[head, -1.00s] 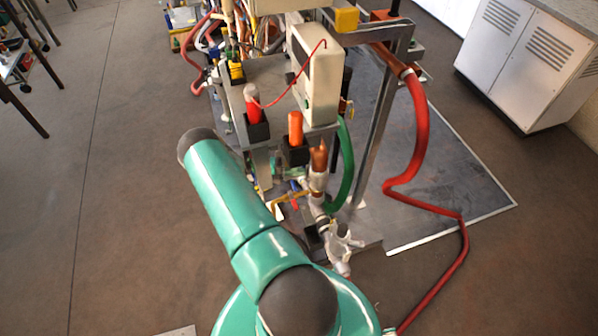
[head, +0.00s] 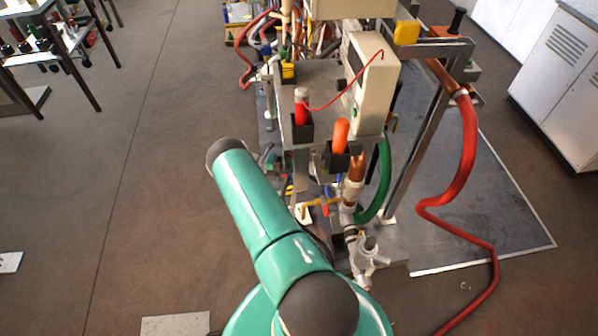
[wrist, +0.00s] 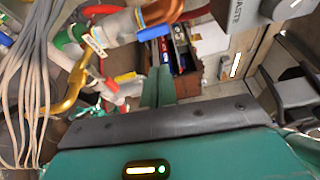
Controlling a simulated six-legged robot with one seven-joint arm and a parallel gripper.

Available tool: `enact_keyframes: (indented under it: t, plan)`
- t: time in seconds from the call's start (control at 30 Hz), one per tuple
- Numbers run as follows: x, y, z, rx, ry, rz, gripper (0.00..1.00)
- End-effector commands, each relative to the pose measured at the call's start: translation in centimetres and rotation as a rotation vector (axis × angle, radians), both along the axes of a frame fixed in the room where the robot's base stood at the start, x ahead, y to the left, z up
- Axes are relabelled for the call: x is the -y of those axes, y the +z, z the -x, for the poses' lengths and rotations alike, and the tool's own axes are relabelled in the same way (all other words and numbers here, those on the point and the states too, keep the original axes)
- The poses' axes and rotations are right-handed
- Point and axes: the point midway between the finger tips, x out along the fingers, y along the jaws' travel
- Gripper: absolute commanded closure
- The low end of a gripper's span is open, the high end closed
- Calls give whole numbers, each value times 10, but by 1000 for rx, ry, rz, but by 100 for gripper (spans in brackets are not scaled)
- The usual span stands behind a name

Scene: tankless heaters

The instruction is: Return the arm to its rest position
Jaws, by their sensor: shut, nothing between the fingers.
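My teal arm (head: 265,220) is folded in the lower middle of the head view, its dark rounded elbow pointing up and left. My gripper (wrist: 158,78) shows in the wrist view as narrow teal fingers held together, with nothing seen between them. Its teal body with a dark pad and a small green light fills the bottom of that view. The gripper is not visible in the head view. Pipes and valves lie close around it in the wrist view; I cannot tell whether any touch.
A heater rig stands ahead with a cream box (head: 370,85), an orange handle (head: 341,135), a metal frame and a valve (head: 368,260). A red hose (head: 465,150) runs down its right side. Grey wires (wrist: 35,70) hang near my gripper. The floor at left (head: 150,180) is clear.

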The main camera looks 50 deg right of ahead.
Motion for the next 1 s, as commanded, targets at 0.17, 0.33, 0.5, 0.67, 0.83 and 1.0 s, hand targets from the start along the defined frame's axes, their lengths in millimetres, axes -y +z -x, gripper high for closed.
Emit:
enact_keyframes:
  t: [0.17,0.33,0.5,0.67,0.83,1.0]
  plan:
    - [0,0,0,0,0,0,100]
    - [0,0,0,0,0,0,100]
    - [-2,13,-8,50,-3,21,100]
    - [-13,56,-31,213,-26,96,100]
    - [-35,111,-55,437,-71,194,100]
    - [-63,164,-72,657,-136,285,100]
